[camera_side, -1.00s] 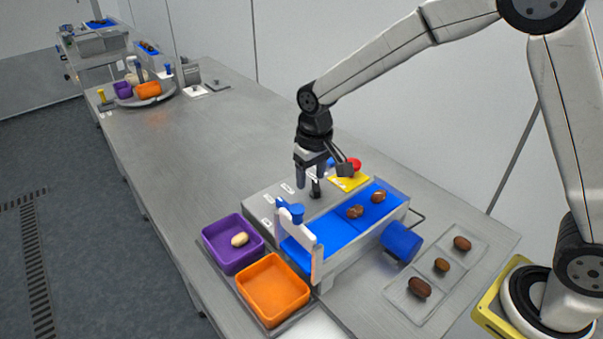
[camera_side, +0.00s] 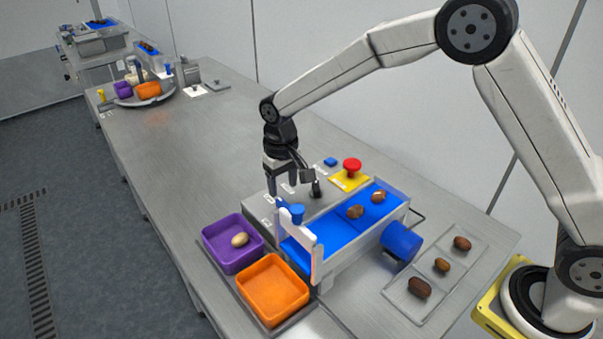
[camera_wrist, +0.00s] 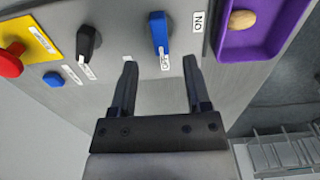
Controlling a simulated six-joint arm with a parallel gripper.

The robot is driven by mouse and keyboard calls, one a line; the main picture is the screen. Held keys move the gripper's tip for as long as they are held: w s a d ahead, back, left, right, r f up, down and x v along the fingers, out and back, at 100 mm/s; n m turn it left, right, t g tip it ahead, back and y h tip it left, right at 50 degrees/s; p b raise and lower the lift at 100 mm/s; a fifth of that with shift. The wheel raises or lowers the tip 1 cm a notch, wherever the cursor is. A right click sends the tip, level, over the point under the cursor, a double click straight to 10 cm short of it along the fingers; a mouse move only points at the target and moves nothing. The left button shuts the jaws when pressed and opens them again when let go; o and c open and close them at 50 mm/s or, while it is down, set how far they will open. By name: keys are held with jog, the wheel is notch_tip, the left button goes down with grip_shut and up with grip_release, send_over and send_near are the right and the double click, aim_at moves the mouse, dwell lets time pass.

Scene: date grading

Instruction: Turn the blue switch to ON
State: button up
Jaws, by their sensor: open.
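The blue switch (camera_wrist: 158,28) stands on the grey control panel at the top middle of the wrist view. Its white-marked end points down toward the OFF label (camera_wrist: 166,59). The ON label (camera_wrist: 198,21) lies to its right. My gripper (camera_wrist: 160,64) is open and empty, its two fingers apart on either side of the OFF label, with the switch beyond the tips in that view. In the side view my gripper (camera_side: 286,192) hangs fingers-down over the panel's left part. The blue switch is mostly hidden there; contact with the fingers cannot be told.
A black switch (camera_wrist: 88,42), a small blue button (camera_wrist: 53,79) and a red emergency button (camera_side: 352,166) share the panel. The blue belt (camera_side: 340,229) with dates runs in front. Purple (camera_side: 209,242) and orange (camera_side: 273,312) trays stand left of it.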

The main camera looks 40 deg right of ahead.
aim_at(284, 203)
jog(key=shift+f, duration=2.85)
grip_shut()
